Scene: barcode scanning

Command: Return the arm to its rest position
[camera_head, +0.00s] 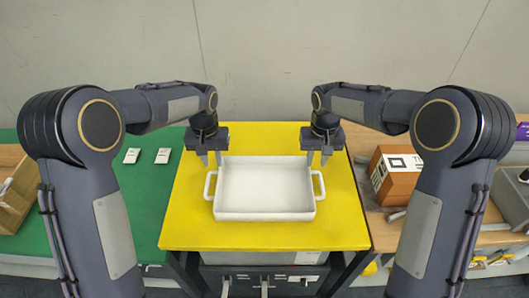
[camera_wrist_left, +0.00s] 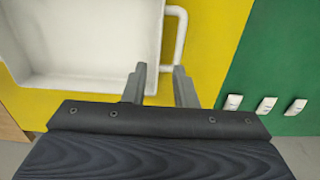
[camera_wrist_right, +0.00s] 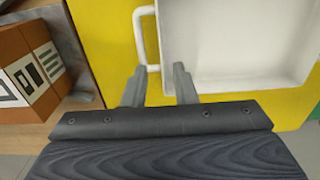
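My left gripper (camera_head: 212,159) hangs above the left end of a white tray (camera_head: 265,213), close to its left handle. In the left wrist view its two fingers (camera_wrist_left: 160,85) are apart with nothing between them. My right gripper (camera_head: 318,159) hangs above the tray's right end, close to the right handle. In the right wrist view its fingers (camera_wrist_right: 158,86) are also apart and empty. Both arms are bent inward from the sides, roughly mirrored. The tray is empty and sits on a yellow table (camera_head: 200,232).
Several small white items, including one (camera_head: 163,155), lie on the green surface (camera_head: 146,205) at left. A brown box with labels (camera_head: 396,178) stands on the wooden table at right. A wooden bin (camera_head: 14,203) is at far left. Bare yellow table surrounds the tray.

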